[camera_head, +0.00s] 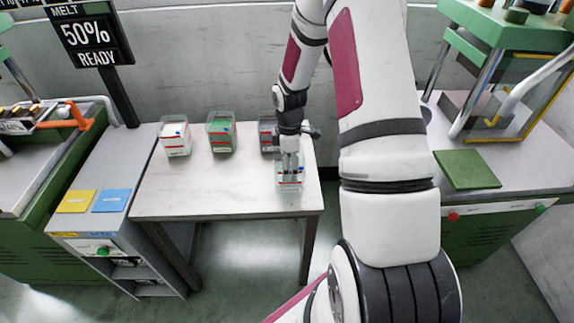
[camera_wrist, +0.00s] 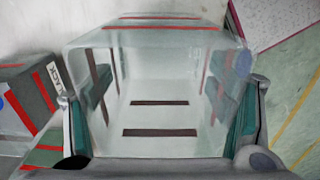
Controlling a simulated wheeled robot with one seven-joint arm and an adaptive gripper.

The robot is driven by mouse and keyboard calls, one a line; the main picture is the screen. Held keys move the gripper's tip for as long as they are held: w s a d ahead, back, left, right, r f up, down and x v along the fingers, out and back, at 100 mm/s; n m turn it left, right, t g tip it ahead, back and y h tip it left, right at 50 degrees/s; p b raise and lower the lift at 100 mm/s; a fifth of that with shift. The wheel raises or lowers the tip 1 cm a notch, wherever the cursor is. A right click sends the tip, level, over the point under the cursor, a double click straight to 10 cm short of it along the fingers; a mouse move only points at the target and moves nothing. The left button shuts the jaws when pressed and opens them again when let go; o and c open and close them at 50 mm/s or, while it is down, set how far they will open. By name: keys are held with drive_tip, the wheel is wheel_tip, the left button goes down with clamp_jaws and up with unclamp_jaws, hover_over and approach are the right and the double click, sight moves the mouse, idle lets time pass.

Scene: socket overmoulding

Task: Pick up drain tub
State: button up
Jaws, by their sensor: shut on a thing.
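A clear tub with red stripes, which I take for the drain tub (camera_head: 290,184), is at the front right of the white table. In the wrist view the clear tub (camera_wrist: 160,85) fills the middle and looks empty, with dark stripes across its bottom. My gripper (camera_head: 290,168) reaches down over it from above. In the wrist view, its two fingers stand against the left and right walls of the tub, shut on it. I cannot tell whether its base touches the table.
On the white table (camera_head: 235,190), a white-filled tub (camera_head: 175,142), a green-filled tub (camera_head: 221,135) and a dark-filled tub (camera_head: 267,138) stand along the back. The dark one is close behind my gripper. A grey bench (camera_head: 100,160) is left; a green press (camera_head: 500,30) is right.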

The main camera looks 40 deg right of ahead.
drive_tip(key=s+a, duration=0.2)
drive_tip(key=s, duration=0.4)
drive_tip(key=s+a+r, duration=0.1)
drive_tip(key=s+a, duration=0.1)
drive_tip(key=s, duration=0.5)
drive_tip(key=shift+s+a+r, duration=0.2)
drive_tip(key=shift+a, duration=0.15)
drive_tip(key=w+a+r+m, duration=0.3)
drive_tip(key=w+a+m, duration=0.2)
drive_tip(key=w+a, duration=0.2)
drive_tip(key=w+a+r+m, duration=0.4)
drive_tip(key=w+a+m, duration=0.2)
drive_tip(key=w, duration=0.4)
drive_tip(key=shift+w+a, duration=0.35)
drive_tip(key=shift+a, duration=0.45)
